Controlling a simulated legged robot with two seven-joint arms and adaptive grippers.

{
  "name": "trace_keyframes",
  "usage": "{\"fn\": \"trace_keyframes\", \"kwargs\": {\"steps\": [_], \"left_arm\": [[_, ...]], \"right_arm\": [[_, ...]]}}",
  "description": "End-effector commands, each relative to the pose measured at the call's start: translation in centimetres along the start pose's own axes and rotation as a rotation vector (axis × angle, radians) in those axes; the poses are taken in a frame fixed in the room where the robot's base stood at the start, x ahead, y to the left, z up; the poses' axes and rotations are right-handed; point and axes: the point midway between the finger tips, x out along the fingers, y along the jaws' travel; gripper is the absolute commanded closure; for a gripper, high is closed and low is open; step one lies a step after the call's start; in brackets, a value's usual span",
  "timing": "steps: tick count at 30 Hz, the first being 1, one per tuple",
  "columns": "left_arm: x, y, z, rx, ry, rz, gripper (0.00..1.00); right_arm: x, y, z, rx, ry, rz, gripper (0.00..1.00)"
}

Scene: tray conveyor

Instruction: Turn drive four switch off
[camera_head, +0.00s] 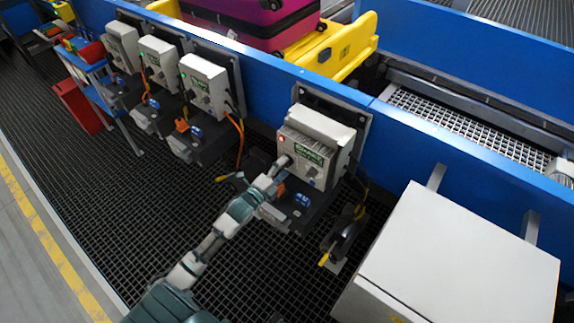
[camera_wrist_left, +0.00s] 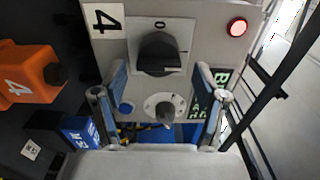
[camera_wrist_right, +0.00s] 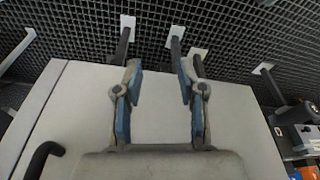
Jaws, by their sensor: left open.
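The drive four box (camera_head: 312,150) is the nearest grey control box on the blue conveyor side. In the left wrist view its black rotary switch (camera_wrist_left: 160,54) sits on a light plate under a "0" mark, beside a "4" label (camera_wrist_left: 104,20). Its exact pointing is hard to tell. A red lamp (camera_wrist_left: 237,27) shows on the panel. My left gripper (camera_wrist_left: 162,72) is open, its fingers on either side below the switch; contact is not clear. It also shows in the head view at the box front (camera_head: 279,166). My right gripper (camera_wrist_right: 159,68) is open and empty above a white cabinet.
Several similar boxes (camera_head: 203,84) line the conveyor to the left. A smaller knob (camera_wrist_left: 165,108) lies below the switch, and an orange block (camera_wrist_left: 28,74) marked 4 is at the left. The white cabinet (camera_head: 455,265) stands at the right. Dark grating covers the floor.

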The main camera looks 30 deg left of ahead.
Motion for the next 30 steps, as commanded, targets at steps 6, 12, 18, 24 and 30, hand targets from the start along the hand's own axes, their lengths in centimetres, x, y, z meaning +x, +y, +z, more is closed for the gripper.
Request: {"fn": "trace_keyframes", "kwargs": {"steps": [6, 12, 18, 24, 30], "left_arm": [[1.9, 0.1, 0.1, -0.002, 0.000, 0.001, 0.28], [2.1, 0.0, -0.1, 0.001, 0.000, 0.001, 0.28], [2.1, -0.1, -0.3, 0.004, 0.000, 0.001, 0.56], [2.0, 0.0, -0.1, 0.000, 0.001, 0.001, 0.89], [2.0, 0.0, 0.0, -0.016, 0.000, 0.001, 0.88]], "right_arm": [[-0.9, -0.1, 0.0, 0.001, 0.002, 0.001, 0.60], [-0.9, 0.0, 0.1, 0.001, 0.002, -0.001, 0.60], [-0.9, 0.0, 0.1, 0.001, 0.001, -0.001, 0.60], [-0.9, 0.1, 0.1, -0.002, 0.001, 0.001, 0.60], [-1.0, 0.1, -0.1, -0.002, 0.008, 0.002, 0.60]]}}
